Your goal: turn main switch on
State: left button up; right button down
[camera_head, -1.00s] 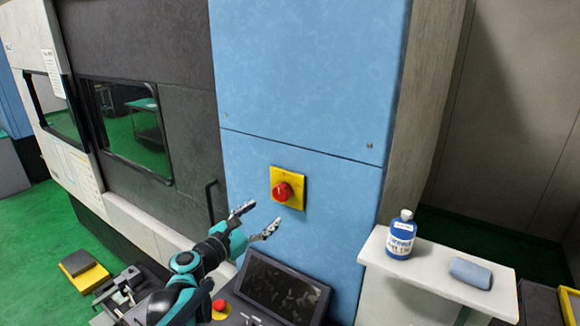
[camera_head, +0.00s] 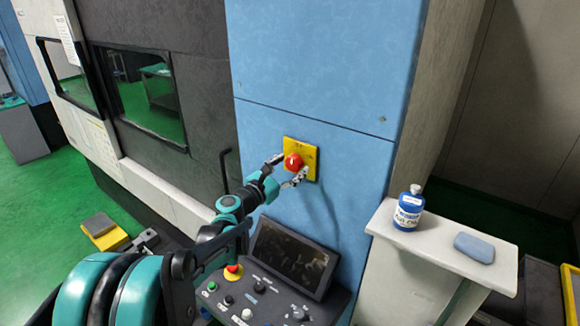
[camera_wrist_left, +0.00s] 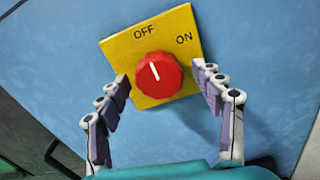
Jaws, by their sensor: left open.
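The main switch is a red round knob (camera_head: 293,162) on a yellow plate (camera_head: 311,160), fixed to the blue machine panel. In the left wrist view the red knob (camera_wrist_left: 158,75) sits on the yellow plate (camera_wrist_left: 115,46), marked OFF at the top and ON at the right. The knob's white mark points up toward OFF. My left gripper (camera_head: 284,172) is open, with one finger on each side of the knob. In the left wrist view its fingertips (camera_wrist_left: 162,78) flank the knob, the right one over the plate's edge. Contact cannot be told. My right gripper is not in view.
Below the switch is a control console with a dark screen (camera_head: 290,258) and a red emergency button (camera_head: 233,270). A black door handle (camera_head: 225,170) is left of the panel. A white shelf (camera_head: 440,250) at right holds a blue bottle (camera_head: 408,209) and a blue-grey block (camera_head: 474,248).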

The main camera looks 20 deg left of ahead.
pick_arm(q)
jog(key=c, duration=1.2)
jog(key=shift+o, duration=0.2)
jog(key=shift+w+f+m, duration=0.1)
jog(key=shift+m, duration=0.2)
jog(key=m+b, duration=0.5)
jog(key=m, duration=0.3)
jog(key=m+b, duration=0.1)
jog(key=m, duration=0.3)
jog(key=shift+b, duration=0.4)
jog(key=m+b, duration=0.1)
jog(key=m, duration=0.4)
jog(key=shift+m, duration=0.3)
jog(key=o, duration=1.2)
jog(key=shift+c, duration=0.2)
